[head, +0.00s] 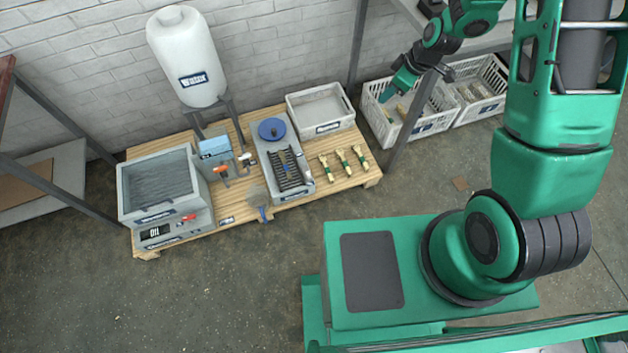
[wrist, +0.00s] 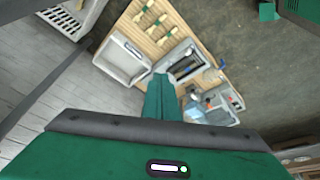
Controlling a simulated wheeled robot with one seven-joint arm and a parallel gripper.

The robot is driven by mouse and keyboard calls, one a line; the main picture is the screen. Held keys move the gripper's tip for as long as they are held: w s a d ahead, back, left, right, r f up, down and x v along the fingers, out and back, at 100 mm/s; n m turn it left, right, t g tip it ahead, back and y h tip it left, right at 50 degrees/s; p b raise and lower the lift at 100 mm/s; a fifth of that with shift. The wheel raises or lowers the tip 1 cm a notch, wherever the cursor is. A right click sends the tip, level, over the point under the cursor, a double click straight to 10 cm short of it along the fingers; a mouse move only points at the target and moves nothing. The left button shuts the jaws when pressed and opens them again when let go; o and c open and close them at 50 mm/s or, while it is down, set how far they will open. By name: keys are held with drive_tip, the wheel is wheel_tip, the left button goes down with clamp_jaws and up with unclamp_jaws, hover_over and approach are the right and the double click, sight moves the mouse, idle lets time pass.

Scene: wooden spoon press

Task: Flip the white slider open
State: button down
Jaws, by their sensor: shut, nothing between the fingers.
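My gripper (head: 388,93) is at the upper right in the head view, above a white crate and well to the right of the pallet table. In the wrist view its green fingers (wrist: 160,80) are together and empty. I cannot make out the white slider for certain. A small pale part (head: 247,159) is beside a blue-topped box (head: 214,147) with an orange handle (head: 221,171), but it is too small to tell its shape or position. My gripper is far from these and touches nothing visible there.
The wooden pallet (head: 340,184) also carries a grey basin (head: 141,209), a grey press with a blue disc (head: 271,129), several wooden pieces (head: 343,160) and a grey tray (head: 320,110). A white tank (head: 183,52) and metal posts (head: 358,45) rise behind. The front floor is clear.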

drive_tip(key=a+f+n+y, duration=0.1)
drive_tip(key=a+f+n, duration=0.1)
drive_tip(key=a+f, duration=0.35)
drive_tip(key=a+f+n+y, duration=0.1)
drive_tip(key=a+f+n, duration=0.15)
drive_tip(key=f, duration=0.65)
drive_tip(key=a+f+n, duration=0.1)
drive_tip(key=a+f, duration=0.3)
drive_tip(key=f, duration=0.3)
drive_tip(key=s+a+f+n, duration=0.1)
drive_tip(key=s+f+n, duration=0.1)
drive_tip(key=s+f, duration=0.3)
drive_tip(key=s+a+f+n+t+y, duration=0.1)
drive_tip(key=s+a+f, duration=0.1)
drive_tip(key=s+f, duration=0.4)
wheel_tip(320, 180, down, 5)
drive_tip(key=shift+a+f+n+t, duration=0.1)
drive_tip(key=shift+a+n+t, duration=0.1)
drive_tip(key=shift+n+t, duration=0.15)
approach(307, 181)
wheel_tip(307, 181, down, 4)
drive_tip(key=s, duration=0.2)
drive_tip(key=shift+w+a+r, duration=0.1)
drive_tip(key=shift+w+a, duration=0.2)
drive_tip(key=shift+w, duration=0.3)
drive_tip(key=shift+w+a+r, duration=0.1)
drive_tip(key=shift+w+a, duration=0.2)
drive_tip(key=shift+w, duration=0.3)
drive_tip(key=shift+w+a, duration=0.3)
drive_tip(key=shift+w, duration=0.3)
